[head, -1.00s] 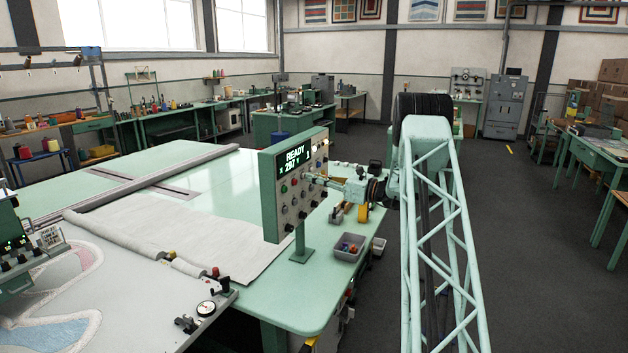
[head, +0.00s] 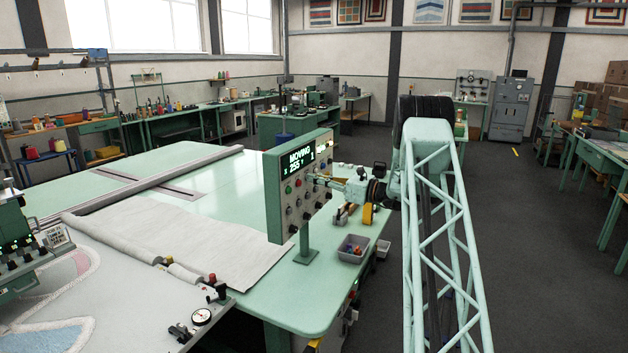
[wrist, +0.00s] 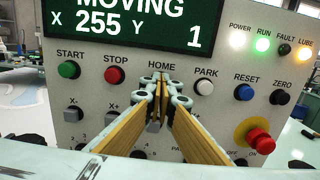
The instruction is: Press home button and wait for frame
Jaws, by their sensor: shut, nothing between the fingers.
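The control panel (head: 300,190) stands on a post at the table's right end. Its display (wrist: 130,20) reads MOVING, X 255, Y 1. My gripper (wrist: 162,82) is shut and empty, its tips at the panel face just under the HOME label. The fingers hide the home button, so I cannot tell whether it is pressed in. The green RUN lamp (wrist: 263,45) is lit. In the head view my gripper (head: 322,180) reaches the panel from the right. The frame (head: 165,300) with pale cloth lies on the table at the lower left.
Near the tips are the red STOP button (wrist: 115,75), the white PARK button (wrist: 205,87) and the X jog buttons. A red emergency knob (wrist: 259,141) sits lower right. A grey bin (head: 353,248) stands on the table.

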